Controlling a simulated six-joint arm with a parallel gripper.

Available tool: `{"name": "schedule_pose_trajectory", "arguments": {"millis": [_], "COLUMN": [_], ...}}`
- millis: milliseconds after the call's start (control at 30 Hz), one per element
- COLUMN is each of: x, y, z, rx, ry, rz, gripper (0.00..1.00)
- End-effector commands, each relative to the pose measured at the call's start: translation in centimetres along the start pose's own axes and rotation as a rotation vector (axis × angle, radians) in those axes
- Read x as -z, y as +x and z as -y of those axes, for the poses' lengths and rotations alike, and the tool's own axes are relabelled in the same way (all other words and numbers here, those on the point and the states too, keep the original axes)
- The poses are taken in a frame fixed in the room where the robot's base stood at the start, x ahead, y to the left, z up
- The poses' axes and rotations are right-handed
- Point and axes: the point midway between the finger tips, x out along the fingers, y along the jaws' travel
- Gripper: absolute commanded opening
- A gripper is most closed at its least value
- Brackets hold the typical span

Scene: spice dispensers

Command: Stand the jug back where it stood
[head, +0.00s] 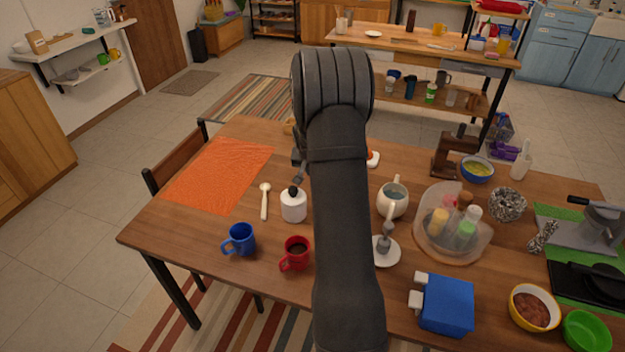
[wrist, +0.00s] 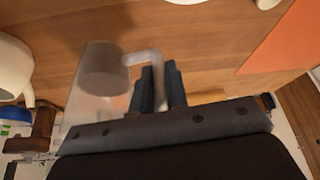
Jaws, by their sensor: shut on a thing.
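The jug (wrist: 88,92) is translucent and pale, with a whitish handle (wrist: 143,57) on its right side in the wrist view. Something darker shows through its wall. My gripper (wrist: 158,78) is shut on the handle, with its two dark fingers beside it. The jug is over the wooden table (wrist: 195,40); I cannot tell whether its base touches it. In the head view my arm hides the jug and most of the gripper.
An orange mat (head: 220,175) lies left of my arm. A white dispenser (head: 293,206), a blue mug (head: 239,240) and a red mug (head: 295,253) stand in front. A cream pot (head: 393,199) and a clear tray (head: 428,245) with several bottles stand on the right.

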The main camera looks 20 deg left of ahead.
Motion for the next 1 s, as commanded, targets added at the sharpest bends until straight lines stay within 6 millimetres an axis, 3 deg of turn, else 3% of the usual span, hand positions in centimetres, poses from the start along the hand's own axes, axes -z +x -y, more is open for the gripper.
{"name": "schedule_pose_trajectory", "arguments": {"millis": [333,700,733,833,1000], "x": [-1.6,-1.7,-1.7,-1.7,-1.7], "y": [3.5,3.9,3.9,3.9,3.9], "z": [0.0,0.0,0.0,0.0,0.0], "rx": [0.0,0.0,0.0,0.0,0.0], "ry": [-0.001,0.0,0.0,0.0,0.0], "rz": [0.001,-0.001,0.0,0.0,0.0], "gripper": [0.0,0.0,0.18,0.36,0.36]}}
